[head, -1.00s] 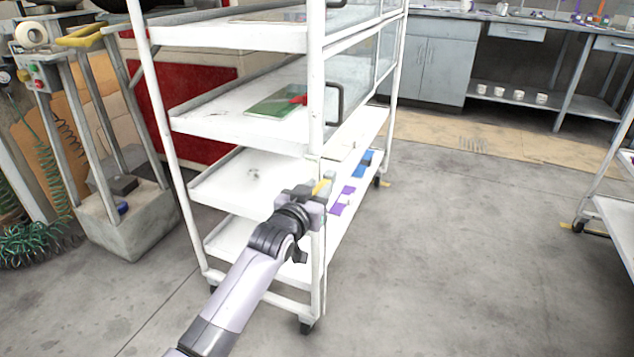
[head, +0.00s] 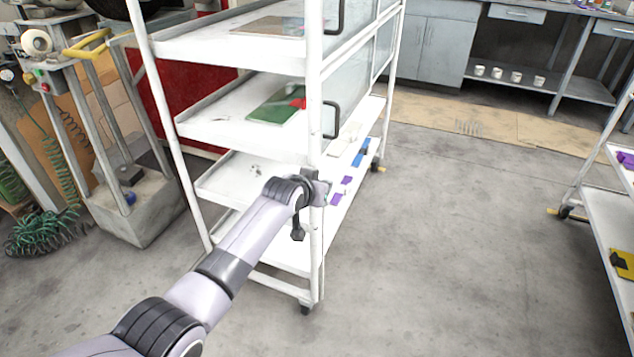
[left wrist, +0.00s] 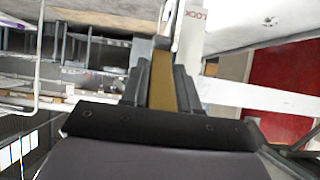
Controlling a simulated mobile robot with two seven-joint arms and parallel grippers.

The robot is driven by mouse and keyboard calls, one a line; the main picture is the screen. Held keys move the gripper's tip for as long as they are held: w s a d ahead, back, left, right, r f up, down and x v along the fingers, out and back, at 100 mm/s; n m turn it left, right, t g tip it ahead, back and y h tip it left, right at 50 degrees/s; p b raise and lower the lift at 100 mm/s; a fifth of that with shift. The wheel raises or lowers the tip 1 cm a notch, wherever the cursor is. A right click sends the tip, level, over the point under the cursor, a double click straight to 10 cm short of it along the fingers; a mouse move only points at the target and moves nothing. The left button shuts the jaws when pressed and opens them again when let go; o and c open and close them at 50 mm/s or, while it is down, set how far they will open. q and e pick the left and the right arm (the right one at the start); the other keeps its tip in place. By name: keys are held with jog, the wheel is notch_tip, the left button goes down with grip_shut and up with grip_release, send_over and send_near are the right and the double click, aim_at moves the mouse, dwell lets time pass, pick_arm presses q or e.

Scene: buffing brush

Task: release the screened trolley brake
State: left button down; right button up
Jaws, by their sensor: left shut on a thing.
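The white trolley (head: 240,131) has several shelves, glass side panels and dark handles, and stands in the middle of the head view. My left gripper (head: 323,187) is at its near corner post, at about the height of the lower shelves. In the left wrist view my left gripper (left wrist: 160,75) is shut on a yellow lever (left wrist: 160,85), seen between its fingers. A white strip with red lettering (left wrist: 192,35), seemingly reading LOCK, is just beyond the fingers. In the head view the gripper and wrist hide the lever. My right gripper is not in view.
Blue and purple pieces (head: 361,153) lie on the trolley's lower shelf. A second trolley (head: 597,215) stands at the right edge. A concrete-based stand (head: 150,220) with green hoses is at the left. Open floor (head: 460,250) lies to the right.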

pick_arm(q)
jog(key=shift+w+d+r+g, duration=0.1)
jog(key=shift+r+g, duration=0.05)
jog(key=shift+g, duration=0.25)
jog(key=c, duration=0.9)
grip_release()
jog(key=shift+r+p, duration=0.1)
jog(key=shift+p, duration=0.2)
jog(key=shift+p+v, duration=0.7)
jog(key=shift+v, duration=0.35)
jog(key=shift+p+v, duration=0.7)
jog(key=shift+v, duration=1.2)
jog(key=shift+s+r, duration=0.2)
jog(key=shift+s, duration=0.3)
